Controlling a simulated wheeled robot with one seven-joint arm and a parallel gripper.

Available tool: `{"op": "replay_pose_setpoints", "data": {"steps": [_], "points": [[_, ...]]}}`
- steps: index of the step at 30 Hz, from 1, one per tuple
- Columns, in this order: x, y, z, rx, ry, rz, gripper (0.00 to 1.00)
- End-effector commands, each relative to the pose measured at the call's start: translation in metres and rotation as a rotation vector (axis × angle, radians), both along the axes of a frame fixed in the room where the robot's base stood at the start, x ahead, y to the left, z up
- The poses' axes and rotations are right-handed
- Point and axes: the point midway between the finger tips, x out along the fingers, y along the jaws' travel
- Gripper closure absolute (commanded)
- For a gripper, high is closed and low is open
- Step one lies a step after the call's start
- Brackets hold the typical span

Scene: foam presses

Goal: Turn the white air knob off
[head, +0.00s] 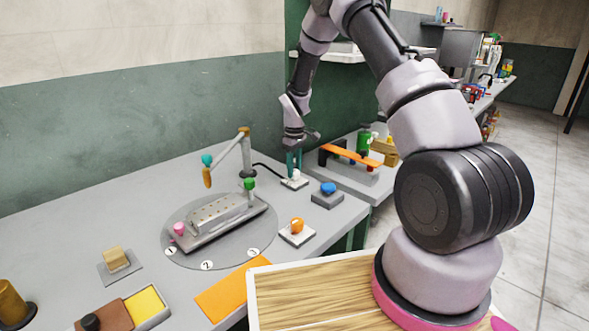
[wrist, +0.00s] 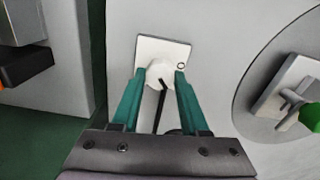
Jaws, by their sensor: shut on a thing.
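The white air knob (wrist: 160,74) sits on a pale square plate (wrist: 150,48) on the grey table. A small dark ring mark shows on the plate beside it, and a black line runs from the knob toward my gripper. In the head view the white knob (head: 295,174) is at the table's far right part, under my gripper (head: 294,163). My gripper (wrist: 156,84) has its teal fingers on either side of the knob, shut on it. The fingertips hide the knob's sides.
A blue knob (head: 328,188) and an orange knob (head: 297,225) stand nearer on their own plates. A perforated metal press (head: 222,215) lies on a round disc to the left. A jointed lamp-like arm (head: 228,155) stands behind it. An orange bar (head: 350,155) is at the right.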

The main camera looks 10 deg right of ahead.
Motion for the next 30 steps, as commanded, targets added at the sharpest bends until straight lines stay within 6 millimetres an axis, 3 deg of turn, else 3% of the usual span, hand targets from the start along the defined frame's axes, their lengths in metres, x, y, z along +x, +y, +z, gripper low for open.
{"op": "replay_pose_setpoints", "data": {"steps": [18,30], "points": [[0.001,-0.0002,0.0007,0.0,-0.002,-0.531,1.0],[0.0013,-0.0009,0.0007,0.0,-0.002,-0.687,1.0]]}}
